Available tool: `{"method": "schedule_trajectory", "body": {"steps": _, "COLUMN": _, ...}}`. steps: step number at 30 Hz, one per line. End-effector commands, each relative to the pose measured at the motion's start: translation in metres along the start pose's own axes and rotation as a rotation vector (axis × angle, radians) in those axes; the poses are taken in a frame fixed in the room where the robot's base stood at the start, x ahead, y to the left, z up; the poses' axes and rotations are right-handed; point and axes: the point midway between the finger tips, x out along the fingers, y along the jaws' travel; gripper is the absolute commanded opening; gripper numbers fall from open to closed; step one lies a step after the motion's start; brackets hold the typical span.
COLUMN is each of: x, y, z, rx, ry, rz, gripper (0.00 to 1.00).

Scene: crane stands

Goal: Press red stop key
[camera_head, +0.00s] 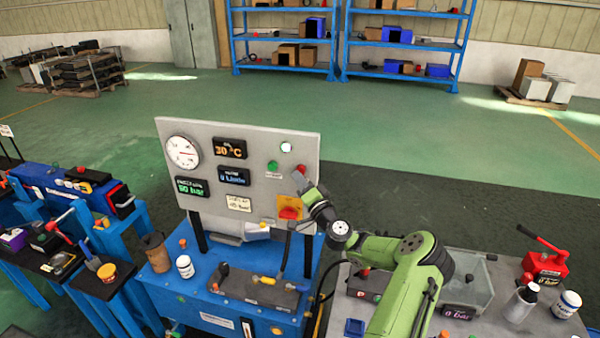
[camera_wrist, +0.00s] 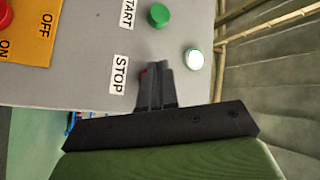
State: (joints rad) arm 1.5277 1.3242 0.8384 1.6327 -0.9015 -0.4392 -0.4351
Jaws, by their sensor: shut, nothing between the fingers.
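The grey panel (camera_head: 228,140) stands upright on a blue bench. The red stop key (camera_head: 302,168) shows as a small red spot near the panel's right edge. In the wrist view only a red sliver of it (camera_wrist: 144,72) shows next to the STOP label (camera_wrist: 118,75); my fingers hide the rest. My gripper (camera_head: 299,176) is shut and empty. Its fingertips (camera_wrist: 155,64) are in front of the panel, overlapping the key in view. I cannot tell whether they touch it.
The green START key (camera_wrist: 158,15) and a lit white lamp (camera_wrist: 193,60) are close by. A yellow plate with a red ON/OFF switch (camera_head: 290,213) is below on the panel. A gauge (camera_head: 183,152) and displays fill its left. Loose items stand on the bench.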

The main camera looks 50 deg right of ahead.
Motion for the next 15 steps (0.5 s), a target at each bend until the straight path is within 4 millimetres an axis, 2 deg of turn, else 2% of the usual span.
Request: {"method": "schedule_trajectory", "body": {"steps": 15, "x": 0.004, "y": 0.0032, "z": -0.0031, "rx": -0.001, "ry": 0.0, "rz": 0.0, "gripper": 0.0}}
